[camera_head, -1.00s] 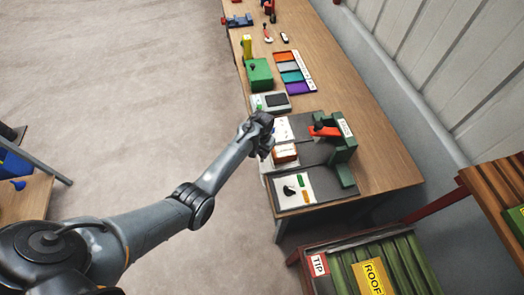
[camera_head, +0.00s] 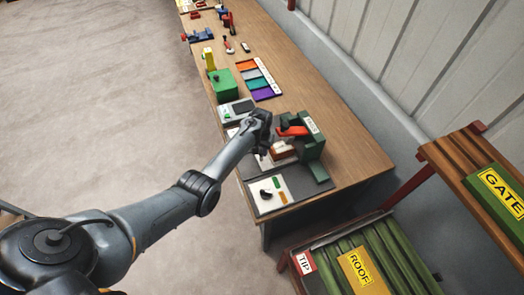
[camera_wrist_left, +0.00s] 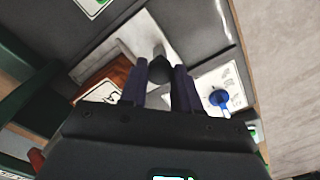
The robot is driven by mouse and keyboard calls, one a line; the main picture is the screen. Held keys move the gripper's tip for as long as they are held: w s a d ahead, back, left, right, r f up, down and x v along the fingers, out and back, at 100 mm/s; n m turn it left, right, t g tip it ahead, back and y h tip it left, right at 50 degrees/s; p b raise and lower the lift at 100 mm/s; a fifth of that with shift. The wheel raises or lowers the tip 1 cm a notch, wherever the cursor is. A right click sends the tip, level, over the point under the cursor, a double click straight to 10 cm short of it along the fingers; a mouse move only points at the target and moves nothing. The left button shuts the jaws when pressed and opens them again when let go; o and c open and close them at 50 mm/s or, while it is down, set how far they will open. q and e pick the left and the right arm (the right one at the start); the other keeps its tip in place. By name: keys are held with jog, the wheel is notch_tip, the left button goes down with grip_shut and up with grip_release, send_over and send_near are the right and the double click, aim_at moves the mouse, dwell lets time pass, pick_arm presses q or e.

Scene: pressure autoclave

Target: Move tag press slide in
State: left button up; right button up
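The tag press is a green frame (camera_head: 316,147) with a red handle (camera_head: 293,131), standing on a dark base near the bench's near end. Its slide carries a brown block (camera_head: 283,151) with a white label, now close under the press head. In the left wrist view the brown block (camera_wrist_left: 112,76) lies left of my fingers, beside a pale plate (camera_wrist_left: 150,33). My left gripper (camera_head: 264,148) is at the slide's outer end. In the wrist view its dark fingers (camera_wrist_left: 160,82) close around a black knob (camera_wrist_left: 160,68). My right gripper is out of view.
A grey device (camera_head: 227,112), green box (camera_head: 222,88) and coloured tray (camera_head: 259,80) stand farther along the bench. A crate marked TIP and ROOF (camera_head: 325,258) stands below the near end.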

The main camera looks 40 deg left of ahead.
pick_arm(q)
jog(key=o, duration=0.5)
jog(key=shift+w+d, duration=0.1)
jog(key=shift+w, duration=0.15)
jog(key=shift+c, duration=0.2)
jog(key=shift+r, duration=0.15)
jog(key=shift+r, duration=0.25)
notch_tip(320, 180, up, 10)
jog(key=shift+p, duration=0.35)
jog(key=shift+s, duration=0.1)
